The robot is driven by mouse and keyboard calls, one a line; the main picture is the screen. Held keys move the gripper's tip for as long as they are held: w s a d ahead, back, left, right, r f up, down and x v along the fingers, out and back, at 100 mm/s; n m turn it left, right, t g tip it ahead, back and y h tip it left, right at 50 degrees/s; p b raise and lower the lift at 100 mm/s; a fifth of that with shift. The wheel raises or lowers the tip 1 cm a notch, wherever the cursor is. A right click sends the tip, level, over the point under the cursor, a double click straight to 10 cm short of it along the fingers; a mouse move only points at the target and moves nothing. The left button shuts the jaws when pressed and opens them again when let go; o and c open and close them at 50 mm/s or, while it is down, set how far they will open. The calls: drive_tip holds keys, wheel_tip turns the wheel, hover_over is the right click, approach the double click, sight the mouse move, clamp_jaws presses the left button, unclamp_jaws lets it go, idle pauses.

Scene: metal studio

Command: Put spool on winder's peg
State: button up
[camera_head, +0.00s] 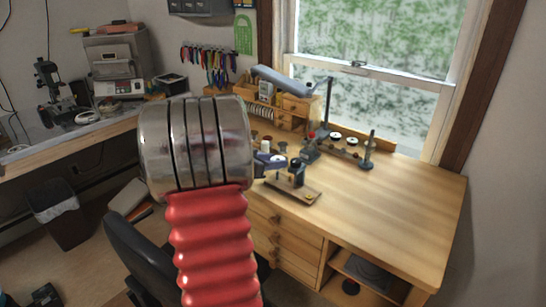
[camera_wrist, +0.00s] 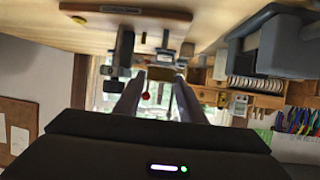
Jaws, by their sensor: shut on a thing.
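The winder (camera_head: 298,174) stands on the desk in the head view, a dark post on a flat wooden base with a small yellow knob. It shows upside down at the upper left of the wrist view (camera_wrist: 122,50). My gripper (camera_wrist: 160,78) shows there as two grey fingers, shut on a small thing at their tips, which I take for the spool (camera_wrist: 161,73). Its outline is hard to make out. The winder's post appears left of the fingertips; I cannot tell the gap in depth.
A wooden drawer organizer (camera_head: 293,110) stands at the back of the desk. A rack with small round parts (camera_head: 345,145) and a dark upright stand (camera_head: 368,152) are right of it. A bulky grey tool (camera_wrist: 270,42) is at the wrist view's upper right. The desk's right side is clear.

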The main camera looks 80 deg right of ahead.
sight(272, 183)
drive_tip(key=shift+f, duration=0.65)
drive_tip(key=shift+f, duration=2.05)
idle(1.0)
drive_tip(key=o, duration=1.2)
drive_tip(key=shift+w+a, duration=0.15)
drive_tip(key=shift+a, duration=0.05)
drive_tip(key=v, duration=1.3)
drive_tip(key=shift+w+a, duration=0.2)
idle(0.4)
